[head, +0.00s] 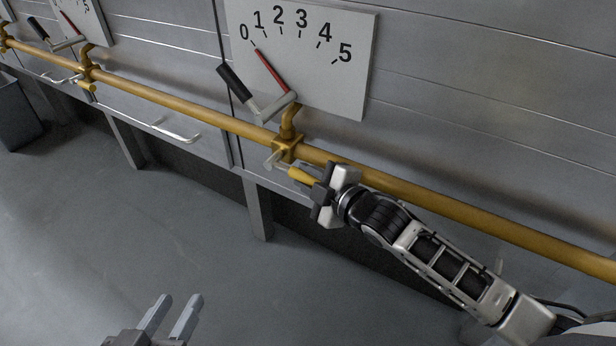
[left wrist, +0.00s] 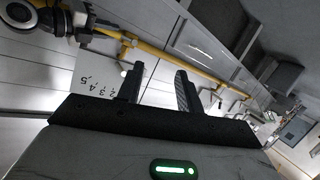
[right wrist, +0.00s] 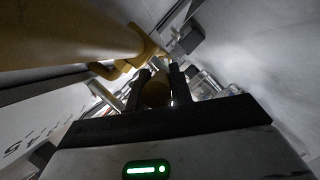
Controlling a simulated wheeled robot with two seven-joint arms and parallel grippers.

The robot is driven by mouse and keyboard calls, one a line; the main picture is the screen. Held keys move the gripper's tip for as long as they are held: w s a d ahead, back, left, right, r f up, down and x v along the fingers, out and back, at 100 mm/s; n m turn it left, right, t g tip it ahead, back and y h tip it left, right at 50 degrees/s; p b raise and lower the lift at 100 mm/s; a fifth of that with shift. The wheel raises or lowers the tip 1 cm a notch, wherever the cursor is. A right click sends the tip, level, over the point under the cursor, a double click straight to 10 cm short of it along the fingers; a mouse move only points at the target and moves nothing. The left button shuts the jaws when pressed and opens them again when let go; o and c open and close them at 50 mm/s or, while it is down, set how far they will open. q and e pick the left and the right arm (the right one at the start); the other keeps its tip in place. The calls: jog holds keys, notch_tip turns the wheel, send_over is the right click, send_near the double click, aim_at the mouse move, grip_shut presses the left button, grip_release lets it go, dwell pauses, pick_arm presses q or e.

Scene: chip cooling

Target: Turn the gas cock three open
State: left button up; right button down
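The gas cock's yellow handle (head: 302,176) sticks out from the brass valve block (head: 287,147) on the yellow pipe, below the large dial. My right gripper (head: 318,186) is at the handle's outer end. In the right wrist view the handle (right wrist: 156,92) lies between the two fingers. Whether both fingers press on it I cannot tell. The dial plate (head: 335,85) is marked 0 to 5; its red pointer (head: 272,70) points close to 0. My left gripper (head: 172,318) is open and empty, low in the head view, away from the pipe.
The yellow pipe (head: 190,108) runs along the metal cabinet front. A black-gripped lever (head: 233,82) juts out left of the dial. A second dial (head: 85,22) stands further left. A drawer handle (head: 175,133) sticks out below the pipe. The grey floor (head: 110,230) is clear.

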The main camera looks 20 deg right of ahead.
jog(key=shift+f+b, duration=0.5)
jog(key=shift+b, duration=0.15)
pick_arm(q)
notch_tip(320, 180, up, 7)
jog(key=w+m+t+h+b, duration=0.1)
jog(key=t+h+b, duration=0.3)
jog(key=b, duration=0.4)
jog(key=shift+w+d+t+b, duration=0.3)
jog(key=shift+w+d+t, duration=0.15)
jog(key=shift+w, duration=0.45)
pick_arm(e)
jog(key=f+t, duration=0.1)
jog(key=f+m+t+y, duration=0.1)
jog(key=t, duration=0.1)
jog(key=w+f+t, duration=0.1)
jog(key=t, duration=0.1)
jog(key=shift+a+f+m+y, duration=0.15)
jog(key=shift+a+m+y, duration=0.2)
jog(key=shift+m+y, duration=0.05)
